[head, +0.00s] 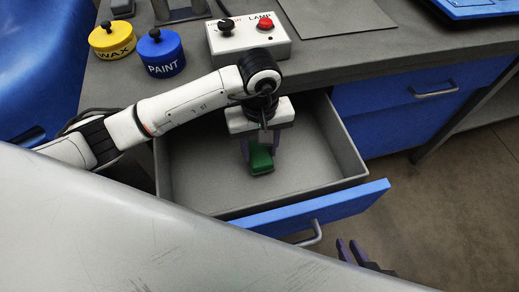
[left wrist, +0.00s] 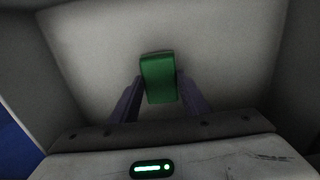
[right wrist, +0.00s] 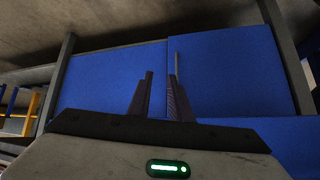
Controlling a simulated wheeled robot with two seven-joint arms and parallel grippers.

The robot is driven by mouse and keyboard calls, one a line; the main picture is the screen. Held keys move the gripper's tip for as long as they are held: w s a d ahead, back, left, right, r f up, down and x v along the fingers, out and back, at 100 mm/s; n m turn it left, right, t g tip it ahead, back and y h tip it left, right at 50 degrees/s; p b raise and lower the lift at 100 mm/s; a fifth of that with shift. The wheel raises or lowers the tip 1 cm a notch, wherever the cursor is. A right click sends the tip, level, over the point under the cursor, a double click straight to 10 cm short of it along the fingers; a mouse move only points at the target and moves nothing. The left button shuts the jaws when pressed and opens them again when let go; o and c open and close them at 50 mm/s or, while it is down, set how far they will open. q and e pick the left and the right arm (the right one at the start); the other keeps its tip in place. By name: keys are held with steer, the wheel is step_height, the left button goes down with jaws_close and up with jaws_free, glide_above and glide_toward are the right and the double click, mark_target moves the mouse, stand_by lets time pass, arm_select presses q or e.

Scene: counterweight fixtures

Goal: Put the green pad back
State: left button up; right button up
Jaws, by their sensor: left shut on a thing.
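The green pad (head: 261,160) is a small green block inside the open grey drawer (head: 190,192). My left gripper (head: 261,150) reaches down into the drawer and is shut on the pad. In the left wrist view the pad (left wrist: 158,78) sits between the two fingers (left wrist: 155,90), above or at the drawer floor; I cannot tell whether it touches. My right gripper (head: 350,250) is low in front of the drawer, its fingers apart and empty. In the right wrist view its fingers (right wrist: 161,90) point toward blue cabinet fronts.
The worktop (head: 345,66) holds a yellow WAX tin (head: 112,42), a blue PAINT tin (head: 161,56) and a LAMP switch box (head: 248,45). The drawer's blue front (head: 345,205) and handle (head: 312,236) stick out. A closed blue drawer (head: 410,85) is at right. Grey walls surround the left gripper.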

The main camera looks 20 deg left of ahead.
mark_target(260, 153)
arm_select(q)
steer(key=shift+f, duration=0.65)
steer(key=shift+f, duration=0.2)
steer(key=o, duration=1)
steer(key=shift+r, duration=0.1)
step_height(260, 153, up, 12)
steer(key=shift+r, duration=0.15)
